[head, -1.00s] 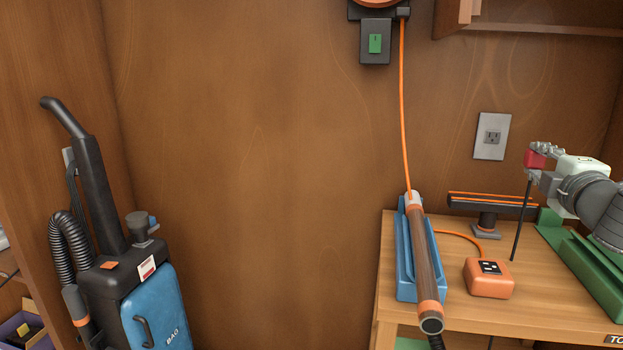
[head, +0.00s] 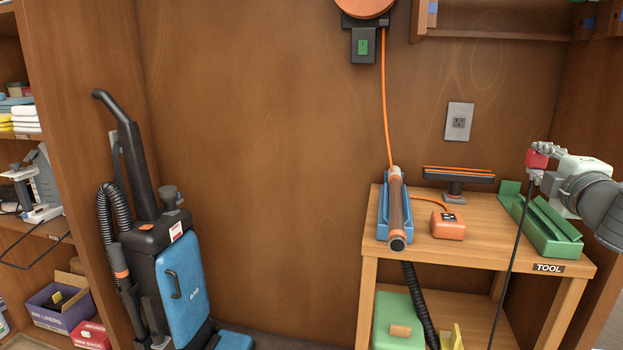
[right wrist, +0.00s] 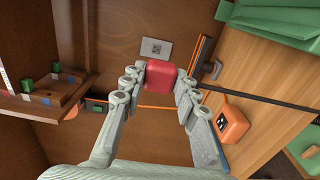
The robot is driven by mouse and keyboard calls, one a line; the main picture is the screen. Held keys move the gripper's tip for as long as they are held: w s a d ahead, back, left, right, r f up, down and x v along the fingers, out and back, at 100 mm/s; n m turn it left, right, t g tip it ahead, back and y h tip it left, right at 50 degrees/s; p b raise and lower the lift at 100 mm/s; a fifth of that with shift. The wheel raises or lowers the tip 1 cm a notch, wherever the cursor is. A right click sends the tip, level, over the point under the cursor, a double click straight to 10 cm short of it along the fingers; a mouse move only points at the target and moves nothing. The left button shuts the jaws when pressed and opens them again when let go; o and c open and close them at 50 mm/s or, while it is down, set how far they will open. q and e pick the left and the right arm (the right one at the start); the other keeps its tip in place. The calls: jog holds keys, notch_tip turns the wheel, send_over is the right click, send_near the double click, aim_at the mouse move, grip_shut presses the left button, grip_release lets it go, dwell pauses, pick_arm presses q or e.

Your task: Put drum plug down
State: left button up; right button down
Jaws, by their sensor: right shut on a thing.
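The red drum plug (head: 536,160) is between the fingers of my right gripper (head: 541,162), raised above the tool table. It also shows in the right wrist view (right wrist: 161,78), with the fingertips on both sides of it. A thin black cord (head: 511,257) hangs from the plug, down past the front of the table. The gripper partly covers the plug in the head view. My left gripper is in neither view.
The table (head: 478,251) holds a blue tray (head: 382,221) with a tube, an orange box (head: 448,226) and a green tray (head: 548,232). A blue and black vacuum (head: 183,283) stands left. Wall between them is clear.

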jog(key=s+a+f+n+y, duration=0.15)
jog(key=s+a+f, duration=0.25)
jog(key=a+f, duration=0.6)
jog(key=s+a+f+n+y, duration=0.15)
jog(key=s+a+f, duration=0.25)
jog(key=a+f, duration=0.6)
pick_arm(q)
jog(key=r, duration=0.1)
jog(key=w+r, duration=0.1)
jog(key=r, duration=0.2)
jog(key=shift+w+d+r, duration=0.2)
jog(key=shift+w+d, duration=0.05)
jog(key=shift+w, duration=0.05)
pick_arm(e)
jog(key=s+a+f+y, duration=0.1)
jog(key=s+a+f, duration=0.3)
jog(key=s, duration=0.4)
jog(key=shift+s+f+m, duration=0.3)
jog(key=shift+f, duration=0.45)
jog(key=shift+d, duration=0.1)
